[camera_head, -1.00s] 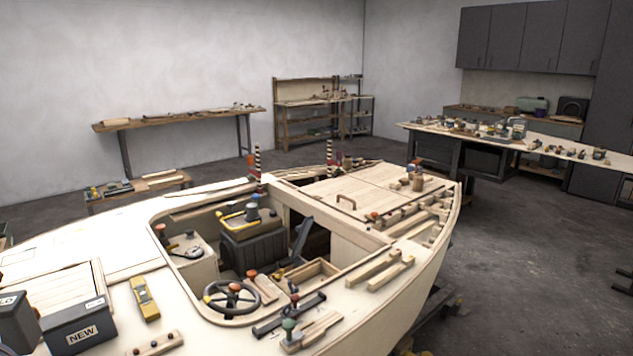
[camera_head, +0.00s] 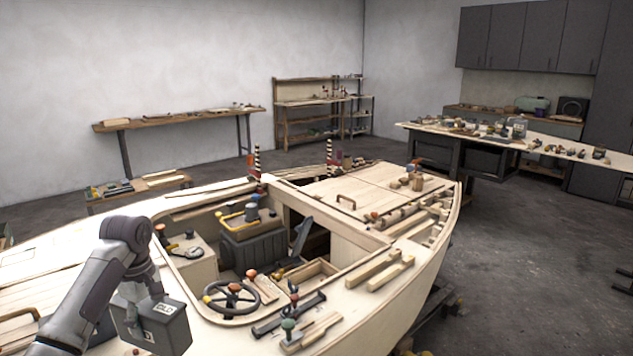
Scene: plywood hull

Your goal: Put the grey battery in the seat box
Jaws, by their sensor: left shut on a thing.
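The grey battery (camera_head: 176,336), a dark grey box with a pale label on top, is at the lower left, in front of the steering wheel. My left gripper (camera_head: 150,318) comes down on it from above and is shut on it. The battery seems to be held above the side deck; the gap below is out of frame. The cockpit opening of the hull lies to its right. An open pale wooden box (camera_head: 326,268) is in the cockpit, but I cannot tell whether it is the seat box. My right gripper is not in view.
The cockpit holds a steering wheel (camera_head: 231,299) and a dark box with a yellow-trimmed top (camera_head: 252,240). Loose wood blocks (camera_head: 375,270) and a green-knobbed tool (camera_head: 289,326) lie on the near deck. Workbenches stand farther back.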

